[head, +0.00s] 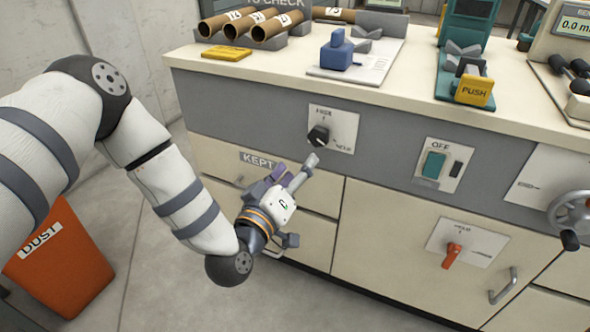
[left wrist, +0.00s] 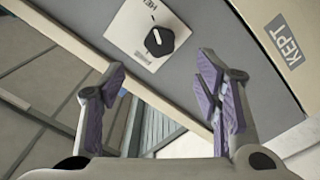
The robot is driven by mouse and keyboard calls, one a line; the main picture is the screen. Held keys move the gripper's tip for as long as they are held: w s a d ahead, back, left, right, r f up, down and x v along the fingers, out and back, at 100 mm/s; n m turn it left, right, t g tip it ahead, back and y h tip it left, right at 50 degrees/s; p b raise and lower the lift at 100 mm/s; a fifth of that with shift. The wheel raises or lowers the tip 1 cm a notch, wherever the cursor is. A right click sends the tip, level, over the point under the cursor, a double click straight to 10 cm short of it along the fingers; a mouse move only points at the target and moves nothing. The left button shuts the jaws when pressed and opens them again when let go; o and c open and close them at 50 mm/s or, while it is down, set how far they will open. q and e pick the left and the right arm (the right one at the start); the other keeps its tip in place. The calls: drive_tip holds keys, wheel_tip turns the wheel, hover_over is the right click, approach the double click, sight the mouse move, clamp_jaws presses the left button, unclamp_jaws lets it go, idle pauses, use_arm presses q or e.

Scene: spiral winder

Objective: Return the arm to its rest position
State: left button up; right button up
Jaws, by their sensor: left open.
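My left arm comes in from the left in the head view, and my left gripper (head: 297,176) hangs in front of the cabinet's drawers, just below the black knob (head: 318,136). The left gripper is open and empty. In the left wrist view its purple-padded fingers (left wrist: 165,100) stand wide apart. The black knob (left wrist: 160,41) on its white plate shows beyond the fingertips there, apart from them. My right gripper is in neither view.
The cabinet front carries a KEPT label (head: 258,160), a green switch (head: 433,165), a red lever (head: 452,257) and a handwheel (head: 574,213). Cardboard tubes (head: 228,22) and a blue fixture (head: 337,50) stand on top. An orange DUST bin (head: 62,262) stands at the lower left.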

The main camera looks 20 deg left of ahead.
use_arm(q)
drive_tip(key=shift+s, duration=0.1)
idle(0.3)
drive_tip(key=s+d+f+m+g+h+p, duration=0.1)
drive_tip(key=s+f+m+g+p, duration=0.1)
drive_tip(key=s+f+g, duration=0.45)
drive_tip(key=s+d+f+m+g+p, duration=0.1)
drive_tip(key=s+d+f+p, duration=0.15)
drive_tip(key=s, duration=0.65)
drive_tip(key=s+d+f+m+g+h+p, duration=0.1)
drive_tip(key=s+f+m+g+p, duration=0.1)
drive_tip(key=s+f+g, duration=0.45)
drive_tip(key=s+a+r+g+y+p, duration=0.1)
drive_tip(key=s+a+g, duration=0.1)
drive_tip(key=s, duration=0.7)
drive_tip(key=s+a+r+m+g+p, duration=0.1)
drive_tip(key=s+a+r+g+p, duration=0.1)
drive_tip(key=s, duration=0.7)
drive_tip(key=s+a+r+m+g+y+p, duration=0.1)
drive_tip(key=s+a+r+g, duration=0.1)
drive_tip(key=s, duration=0.7)
drive_tip(key=shift+a+g+y, duration=0.3)
drive_tip(key=shift+a, duration=0.25)
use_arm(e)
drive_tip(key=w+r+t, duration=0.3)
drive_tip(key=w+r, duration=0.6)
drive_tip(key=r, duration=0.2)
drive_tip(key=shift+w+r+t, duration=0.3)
use_arm(q)
drive_tip(key=shift+w, duration=0.15)
